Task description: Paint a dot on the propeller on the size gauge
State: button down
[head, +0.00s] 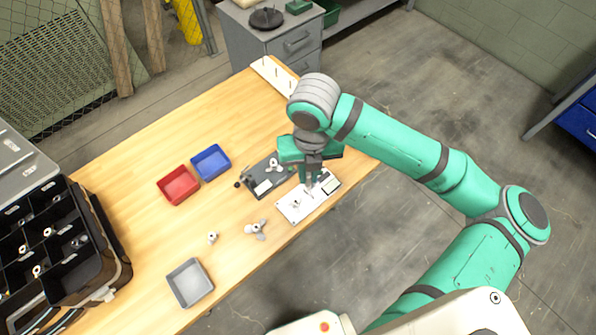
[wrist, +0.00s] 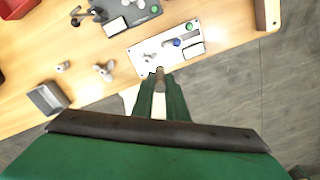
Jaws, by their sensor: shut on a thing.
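A white plate (head: 318,199), probably the size gauge, lies near the table's front edge; it also shows in the wrist view (wrist: 143,47). A small pale propeller (head: 296,203) sits on its left part and shows in the wrist view (wrist: 149,57). My gripper (head: 310,181) is above the plate, pointing down. In the wrist view my gripper (wrist: 160,75) is shut on a slim thing, probably the paint pen (wrist: 160,72), largely hidden by the fingers. Its tip appears near the plate; I cannot tell whether it touches. I see no clear dot on the propeller.
A dark device (head: 265,185) with a propeller lies behind the plate. A larger propeller (head: 257,229) and a small one (head: 212,237) lie loose. Red (head: 178,186), blue (head: 211,162) and grey (head: 190,283) trays stand left. A black compartment case (head: 110,255) is far left.

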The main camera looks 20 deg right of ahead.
jog(key=shift+n, duration=0.3)
jog(key=shift+w+a+f, duration=0.15)
jog(key=shift+a+f, duration=0.5)
jog(key=shift+f, duration=0.3)
jog(key=shift+w+a+f, duration=0.1)
jog(key=shift+a+f, duration=0.5)
jog(key=shift+f, duration=0.35)
jog(key=shift+f, duration=0.7)
dwell(2.0)
jog(key=shift+r, duration=2.55)
